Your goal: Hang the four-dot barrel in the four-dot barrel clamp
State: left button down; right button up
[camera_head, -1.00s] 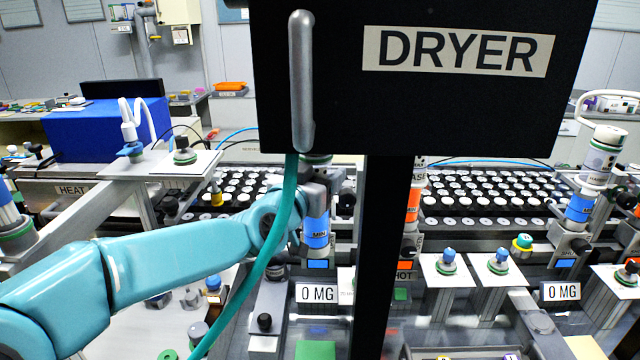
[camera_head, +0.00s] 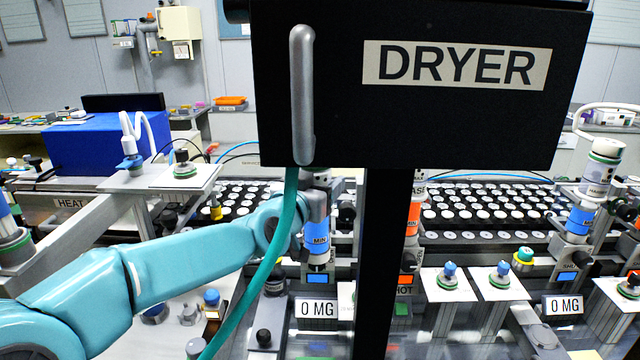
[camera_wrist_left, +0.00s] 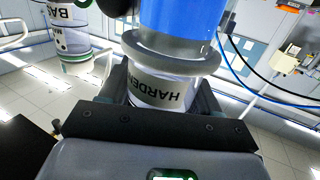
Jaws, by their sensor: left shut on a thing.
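My left gripper (camera_head: 314,205) is shut on a barrel just below and behind the black dryer box. In the left wrist view, its fingers (camera_wrist_left: 160,95) grip a pale barrel (camera_wrist_left: 162,92) with an upside-down label starting "HARDE". A grey collar and a blue section adjoin that barrel. In the head view, a blue band marked "MIN" (camera_head: 318,238) shows just below my gripper. The barrel's upper part and its clamp are mostly hidden by the dryer and my gripper. I cannot make out any dots on it. My right gripper is not in view.
The dryer box (camera_head: 330,60) and its black post stand close in front. A teal hose (camera_head: 262,270) crosses before my left arm. A "BASE" barrel (camera_wrist_left: 78,42) stands near my gripper. Another blue-banded barrel (camera_head: 597,180) hangs at right. Black trays of white caps lie behind.

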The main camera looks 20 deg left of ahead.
pick_arm(q)
jog(key=shift+w+a+r, duration=0.1)
jog(key=shift+w, duration=0.05)
jog(key=shift+w+a, duration=0.3)
jog(key=shift+w, duration=0.7)
jog(key=shift+w+a, duration=0.25)
jog(key=shift+w, duration=0.75)
jog(key=shift+b, duration=0.3)
jog(key=shift+w+a+b, duration=0.2)
jog(key=shift+w, duration=0.5)
jog(key=shift+w+a+b, duration=0.2)
jog(key=shift+w, duration=0.5)
jog(key=shift+f+b, duration=0.45)
jog(key=shift+c, duration=0.8)
grip_release()
jog(key=shift+f, duration=0.15)
